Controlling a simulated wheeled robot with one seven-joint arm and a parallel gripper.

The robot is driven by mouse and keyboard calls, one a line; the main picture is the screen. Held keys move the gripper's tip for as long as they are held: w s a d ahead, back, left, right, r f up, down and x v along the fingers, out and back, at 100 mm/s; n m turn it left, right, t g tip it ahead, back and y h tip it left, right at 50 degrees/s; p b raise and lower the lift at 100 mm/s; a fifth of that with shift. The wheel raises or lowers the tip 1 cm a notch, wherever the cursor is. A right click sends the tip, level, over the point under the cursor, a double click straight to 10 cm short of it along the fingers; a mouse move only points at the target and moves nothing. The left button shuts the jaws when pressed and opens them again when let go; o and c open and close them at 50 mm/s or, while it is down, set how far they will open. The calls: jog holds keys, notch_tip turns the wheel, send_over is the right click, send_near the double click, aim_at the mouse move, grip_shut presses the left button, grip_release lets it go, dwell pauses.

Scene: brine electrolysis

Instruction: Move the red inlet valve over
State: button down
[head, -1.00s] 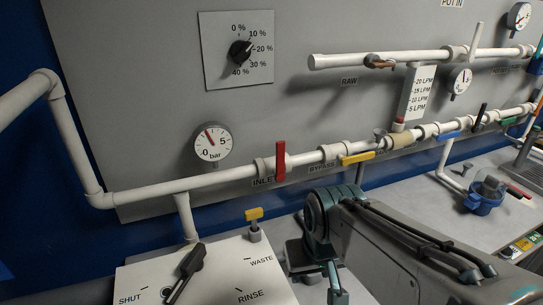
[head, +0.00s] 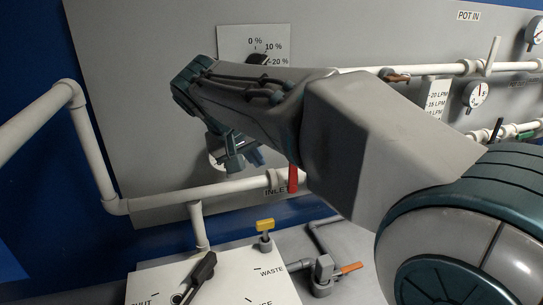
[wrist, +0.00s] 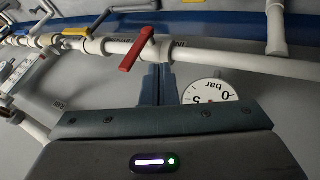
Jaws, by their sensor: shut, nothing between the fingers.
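The red inlet valve handle (head: 293,178) sits on the white pipe (head: 235,187) above the INLET label. It stands crosswise to the pipe, and my arm hides its upper part in the head view. In the upside-down wrist view the whole red handle (wrist: 137,50) shows, slanting across the pipe. My gripper (head: 243,163) is in front of the panel, to the left of the handle and a little above the pipe. Its fingers (wrist: 158,84) are shut and empty, apart from the handle.
A round bar gauge (wrist: 209,91) is right by my fingers. A yellow valve handle (head: 265,225) stands below the pipe, behind a white board with a black selector lever (head: 200,272). An orange-handled valve (head: 349,268) lies low at right. My arm hides the middle of the panel.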

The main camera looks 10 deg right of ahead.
jog(key=w+a+r, duration=0.1)
jog(key=a+r, duration=0.1)
jog(key=p, duration=0.2)
send_near(293, 174)
notch_tip(293, 174, down, 4)
jog(key=w, duration=0.3)
jog(key=shift+d+f+t, duration=0.1)
jog(key=shift+d+t, duration=0.1)
jog(key=shift+t, duration=0.1)
